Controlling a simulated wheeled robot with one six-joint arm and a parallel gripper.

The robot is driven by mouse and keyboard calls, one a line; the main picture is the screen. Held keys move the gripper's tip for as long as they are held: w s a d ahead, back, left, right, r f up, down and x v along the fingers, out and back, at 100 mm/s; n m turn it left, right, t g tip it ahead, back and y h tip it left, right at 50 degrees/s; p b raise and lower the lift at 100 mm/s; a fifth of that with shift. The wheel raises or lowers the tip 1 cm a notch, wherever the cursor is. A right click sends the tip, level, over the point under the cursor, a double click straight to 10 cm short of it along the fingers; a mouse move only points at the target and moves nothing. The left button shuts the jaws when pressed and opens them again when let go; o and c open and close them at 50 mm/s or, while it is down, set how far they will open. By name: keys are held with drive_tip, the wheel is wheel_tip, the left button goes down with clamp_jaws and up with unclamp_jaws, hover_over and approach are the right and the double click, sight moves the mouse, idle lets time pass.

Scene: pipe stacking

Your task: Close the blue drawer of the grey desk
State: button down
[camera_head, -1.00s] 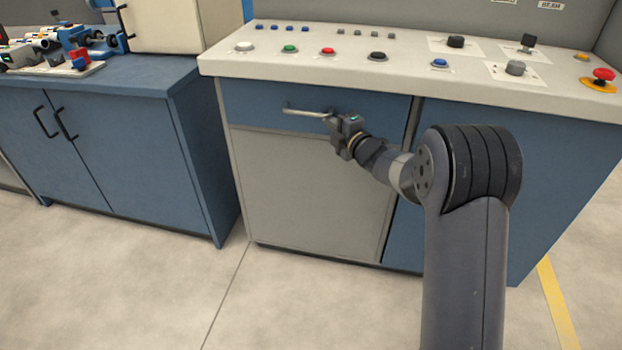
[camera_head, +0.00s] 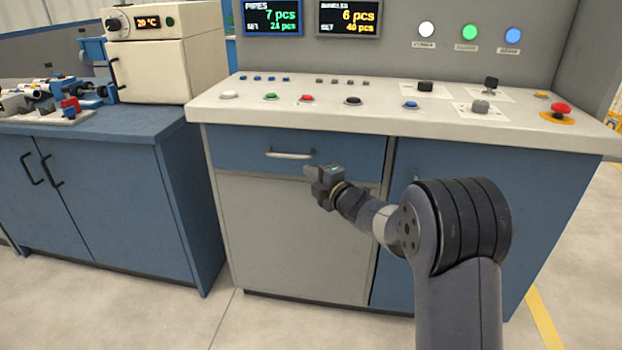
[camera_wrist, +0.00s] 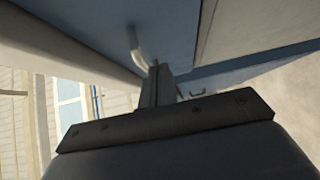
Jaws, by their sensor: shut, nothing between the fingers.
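The blue drawer (camera_head: 235,148) is at the upper left of the grey desk's (camera_head: 290,235) front, under the pale control top. Its front looks about flush with the desk; I see no clear gap. A pale bar handle (camera_head: 290,155) is fixed across the drawer front. My gripper (camera_head: 311,171) is shut and empty, just right of and a little below the handle in the head view. In the wrist view the shut fingers (camera_wrist: 158,82) lie close to the end of the handle (camera_wrist: 135,45). Whether they touch the drawer front I cannot tell.
A control top (camera_head: 440,125) with buttons and knobs overhangs the drawer. A blue cabinet (camera_head: 110,205) stands to the left with a cream oven (camera_head: 155,65) on it. Bare floor (camera_head: 265,325) lies in front.

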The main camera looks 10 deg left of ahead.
drive_tip(key=p+v, duration=0.1)
drive_tip(key=v, duration=0.7)
drive_tip(key=shift+s+d, duration=0.2)
drive_tip(key=shift+d, duration=0.1)
drive_tip(key=shift+f, duration=0.15)
